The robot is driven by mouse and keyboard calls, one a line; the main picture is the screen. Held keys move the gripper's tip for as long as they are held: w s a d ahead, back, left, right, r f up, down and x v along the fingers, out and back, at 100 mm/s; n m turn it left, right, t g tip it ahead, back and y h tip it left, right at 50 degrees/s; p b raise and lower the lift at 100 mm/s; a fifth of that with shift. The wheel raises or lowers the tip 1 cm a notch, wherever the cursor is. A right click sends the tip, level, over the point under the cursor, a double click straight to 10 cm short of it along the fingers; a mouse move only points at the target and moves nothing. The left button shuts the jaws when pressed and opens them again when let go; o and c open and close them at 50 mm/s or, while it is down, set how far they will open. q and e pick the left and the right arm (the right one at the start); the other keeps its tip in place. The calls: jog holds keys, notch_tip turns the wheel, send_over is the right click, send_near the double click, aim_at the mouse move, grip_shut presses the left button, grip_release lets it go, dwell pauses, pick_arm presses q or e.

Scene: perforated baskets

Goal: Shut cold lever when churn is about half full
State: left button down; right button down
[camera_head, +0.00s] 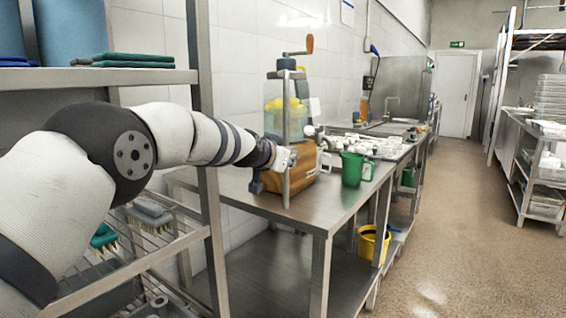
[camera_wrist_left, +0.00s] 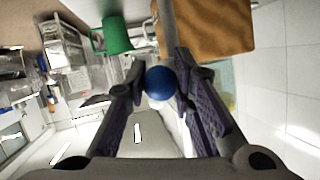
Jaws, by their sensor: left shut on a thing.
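The churn stands on the steel table with a brown wooden base (camera_head: 299,188), a clear greenish tank (camera_head: 273,120) and an orange-handled crank on top (camera_head: 309,44). Something yellow shows in or behind the tank; I cannot tell the fill level. A blue ball knob (camera_wrist_left: 161,83), seemingly the cold lever's, sits between my left gripper's fingers in the left wrist view. My left gripper (camera_head: 281,158) is shut on it in front of the churn. The lever's rod is mostly hidden. The wooden base also shows in the left wrist view (camera_wrist_left: 217,28). My right gripper is not in view.
A green jug (camera_head: 352,169) stands on the table (camera_head: 325,204) right of the churn. White crockery (camera_head: 350,143) and a sink lie beyond. A shelf rack with a steel post (camera_head: 203,110) stands close to my left arm. A yellow bucket (camera_head: 372,245) is below; the right-hand floor is clear.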

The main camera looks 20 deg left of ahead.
pick_arm(q)
jog(key=c, duration=1.3)
grip_release()
jog(key=shift+a+r, duration=0.1)
jog(key=shift+r, duration=0.3)
jog(key=shift+c, duration=0.2)
jog(key=shift+f, duration=0.1)
jog(key=d+v, duration=0.1)
jog(key=v, duration=1.1)
jog(key=shift+a, duration=0.4)
jog(key=shift+f, duration=0.1)
